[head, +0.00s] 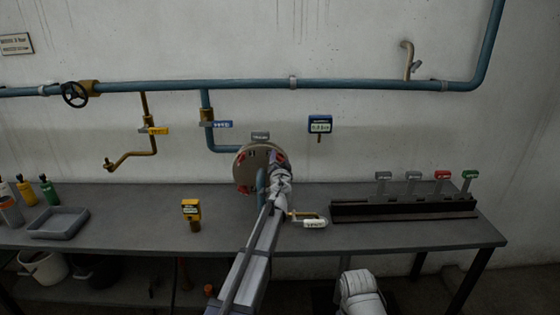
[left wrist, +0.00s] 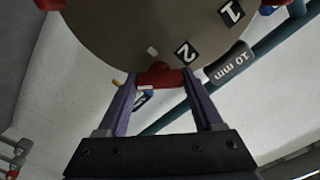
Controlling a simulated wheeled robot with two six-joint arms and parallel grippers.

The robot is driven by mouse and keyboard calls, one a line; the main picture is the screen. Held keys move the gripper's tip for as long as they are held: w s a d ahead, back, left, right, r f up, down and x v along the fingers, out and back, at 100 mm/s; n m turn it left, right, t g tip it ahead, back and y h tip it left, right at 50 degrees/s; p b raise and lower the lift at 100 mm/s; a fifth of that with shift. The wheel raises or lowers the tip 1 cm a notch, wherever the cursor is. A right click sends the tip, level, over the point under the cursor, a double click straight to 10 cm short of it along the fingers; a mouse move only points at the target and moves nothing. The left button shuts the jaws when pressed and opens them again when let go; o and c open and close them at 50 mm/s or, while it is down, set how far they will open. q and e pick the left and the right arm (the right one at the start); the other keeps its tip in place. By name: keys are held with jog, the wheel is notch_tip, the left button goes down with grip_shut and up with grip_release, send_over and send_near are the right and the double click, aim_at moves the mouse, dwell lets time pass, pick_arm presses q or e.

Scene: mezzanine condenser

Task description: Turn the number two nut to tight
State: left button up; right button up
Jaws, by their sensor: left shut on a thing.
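A round brownish flange (head: 243,172) with red nuts around its rim stands at the wall end of the bench. It fills the top of the left wrist view (left wrist: 130,35), where white number labels 1 (left wrist: 231,12) and 2 (left wrist: 185,53) show. My left gripper (left wrist: 160,82) is at the flange rim, its two purple fingers on either side of the red nut (left wrist: 160,73) beside label 2, shut on it. In the head view my left arm hides part of the flange and this nut. My right gripper's fingers do not show.
Blue pipe (head: 350,84) crosses the wall.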

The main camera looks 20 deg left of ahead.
pick_arm(q)
jog(key=m, duration=0.8)
jog(key=shift+f, duration=0.1)
jog(key=m, duration=0.4)
jog(key=shift+m, duration=2)
jog(key=shift+f, duration=0.1)
jog(key=o, duration=1.4)
jog(key=shift+c, duration=0.2)
